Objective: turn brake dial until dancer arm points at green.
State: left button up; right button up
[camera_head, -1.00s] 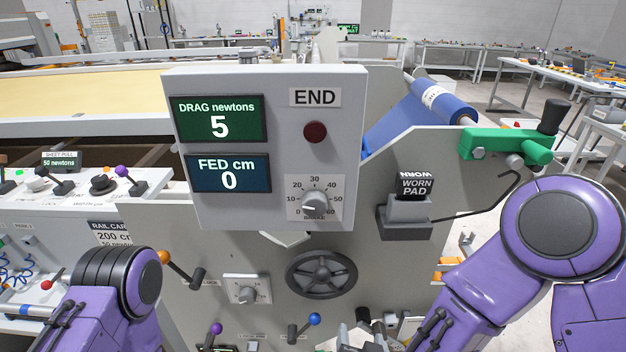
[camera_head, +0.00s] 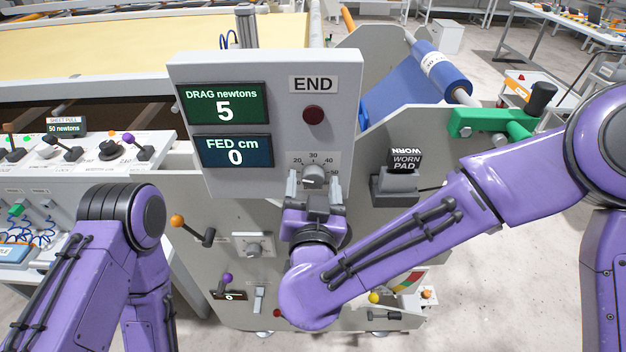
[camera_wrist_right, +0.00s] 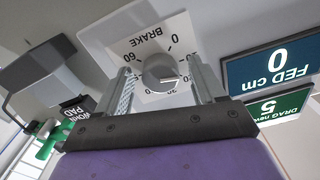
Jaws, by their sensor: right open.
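The brake dial (camera_head: 314,177) is a grey knob on a white scale plate low on the grey display box. My right gripper (camera_head: 314,184) is open, its fingers on either side of the knob. In the right wrist view the knob (camera_wrist_right: 160,72) sits between the two open fingers (camera_wrist_right: 160,79), with the BRAKE label upside down; I cannot tell whether they touch it. A colored sector with red, yellow and green (camera_head: 408,282) shows low behind my right forearm, partly hidden. I cannot make out where the dancer arm points. My left arm shows at left, its gripper out of view.
A worn pad block (camera_head: 406,163) stands to the right.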

jog(key=shift+w, duration=0.1)
jog(key=c, duration=1.1)
jog(key=shift+o, duration=0.2)
jog(key=m+b, duration=0.1)
jog(key=m, duration=0.3)
jog(key=shift+f+b, duration=0.1)
jog(key=shift+b, duration=0.3)
jog(key=shift+a+m+b, duration=0.1)
jog(key=shift+m+b, duration=0.35)
jog(key=shift+m, duration=0.85)
jog(key=o, duration=1.1)
jog(key=shift+c, duration=0.2)
